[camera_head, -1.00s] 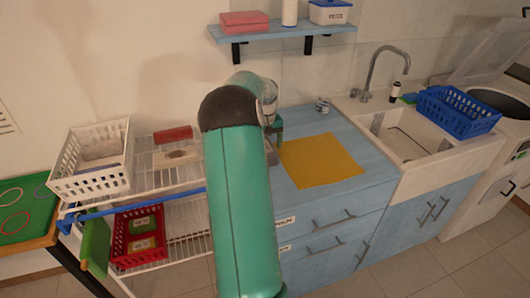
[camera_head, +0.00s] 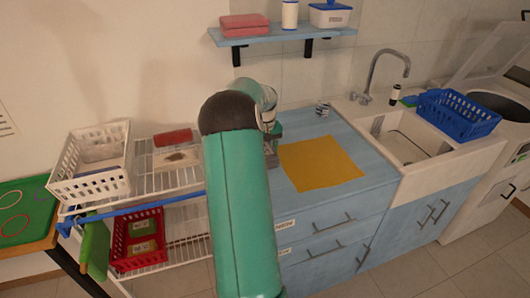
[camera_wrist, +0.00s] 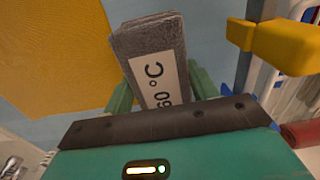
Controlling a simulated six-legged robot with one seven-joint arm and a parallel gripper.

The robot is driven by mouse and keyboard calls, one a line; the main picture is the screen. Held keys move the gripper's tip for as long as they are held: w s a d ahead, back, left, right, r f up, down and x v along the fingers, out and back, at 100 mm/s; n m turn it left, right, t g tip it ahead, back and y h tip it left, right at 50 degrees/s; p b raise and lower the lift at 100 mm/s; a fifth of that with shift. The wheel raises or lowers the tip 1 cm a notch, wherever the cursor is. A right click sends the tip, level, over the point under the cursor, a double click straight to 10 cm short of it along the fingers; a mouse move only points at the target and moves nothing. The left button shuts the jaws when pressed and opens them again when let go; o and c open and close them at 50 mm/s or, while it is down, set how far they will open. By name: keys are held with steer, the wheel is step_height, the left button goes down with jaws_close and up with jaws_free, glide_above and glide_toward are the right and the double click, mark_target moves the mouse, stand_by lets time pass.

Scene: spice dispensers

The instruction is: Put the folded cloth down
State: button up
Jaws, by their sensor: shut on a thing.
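A grey folded cloth (camera_wrist: 150,50) with a white label reading "60 °C" is held between the green fingers of my gripper (camera_wrist: 162,88) in the wrist view. Its far end sticks out past the fingers. In the head view my arm mostly hides the gripper, and a small grey part of the cloth (camera_head: 271,161) shows beside it, over the left part of the blue counter (camera_head: 365,150). I cannot tell whether the cloth touches the counter. A flat yellow mat (camera_head: 320,164) lies to the right of the gripper; it also shows at the upper left of the wrist view (camera_wrist: 50,50).
A white wire rack (camera_head: 185,180) with a white basket (camera_head: 122,187) and a red basket (camera_head: 160,255) stands left of the counter. A small tin (camera_head: 322,109) stands at the counter's back. The sink (camera_head: 410,150) with a blue basket (camera_head: 460,122) is right. The mat is bare.

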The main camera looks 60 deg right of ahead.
step_height(320, 180, up, 3)
steer(key=shift+r, duration=0.1)
steer(key=s+a+r, duration=0.1)
steer(key=r, duration=0.1)
steer(key=s+a+r, duration=0.2)
steer(key=r, duration=0.1)
steer(key=shift+s+a+r, duration=0.2)
steer(key=shift+s+r, duration=0.15)
steer(key=s+a+r, duration=0.3)
steer(key=s+a, duration=0.3)
steer(key=shift+s+r, duration=0.3)
steer(key=shift+r, duration=0.1)
steer(key=shift+a, duration=0.1)
